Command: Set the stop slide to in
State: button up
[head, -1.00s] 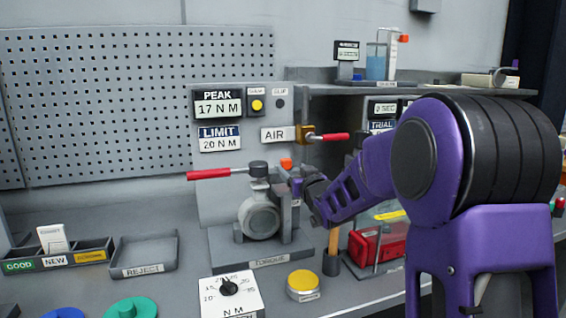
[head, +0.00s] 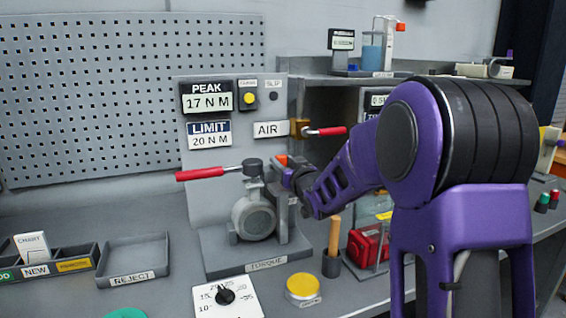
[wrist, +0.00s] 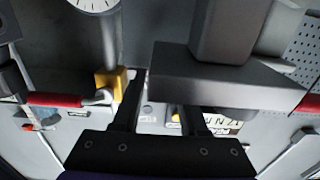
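The torque fixture carries a round grey valve body (head: 254,217) and a lever with a red handle (head: 200,174) pointing left. A small orange-red block (head: 282,160) shows at the top right of the fixture; no label tells whether it belongs to the stop slide. My gripper (head: 286,176) is just below and right of this block, beside the fixture's upper right side. A dark grey block (wrist: 230,82) covers part of the right finger. I cannot tell whether they touch.
The AIR valve (head: 300,129), with a red handle pointing right, is above my gripper. A wooden-handled tool (head: 334,236) and a red box (head: 368,244) stand to the right. A yellow button (head: 302,286) and a dial plate (head: 226,297) are in front. A REJECT tray (head: 133,258) lies left.

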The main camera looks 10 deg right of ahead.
grip_shut()
dwell(1.1)
